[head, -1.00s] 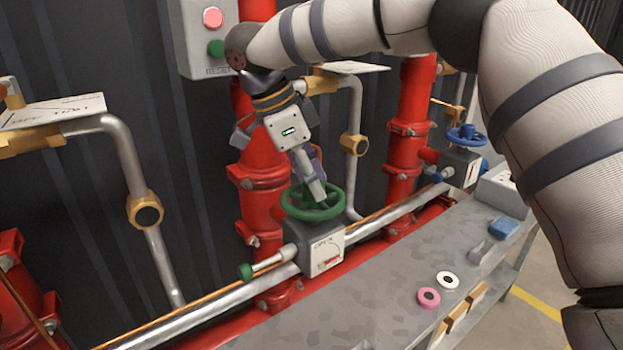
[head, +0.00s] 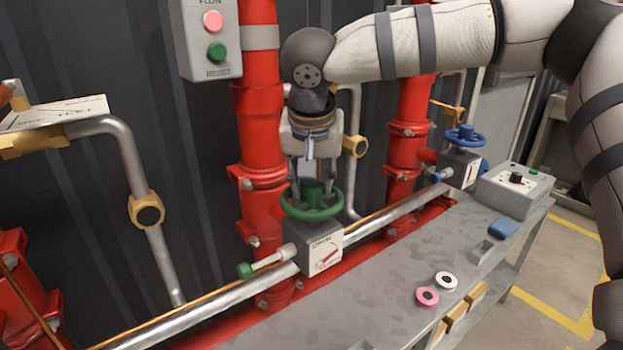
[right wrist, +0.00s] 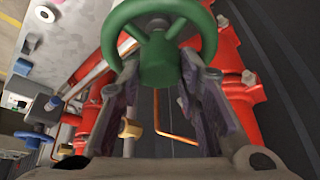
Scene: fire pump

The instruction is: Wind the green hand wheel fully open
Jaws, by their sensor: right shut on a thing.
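The green hand wheel (head: 312,213) lies flat on top of a grey valve box (head: 300,236) on the pipe in the head view. My right gripper (head: 311,186) points down from above, with a finger on each side of the wheel's hub. The right wrist view shows the wheel (right wrist: 160,60) close up between the two fingers, which are shut on it around the hub. The box's white dial (head: 325,254) reads OPEN at the top and has a slanting red pointer; its exact reading is too small to tell. My left gripper is not in view.
A green-ended lever (head: 245,270) sticks out left of the box. A red riser pipe (head: 258,140) stands close behind. A blue hand wheel (head: 465,137) is farther right. The grey bench (head: 385,280) carries pink and white rings and a control box (head: 515,190).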

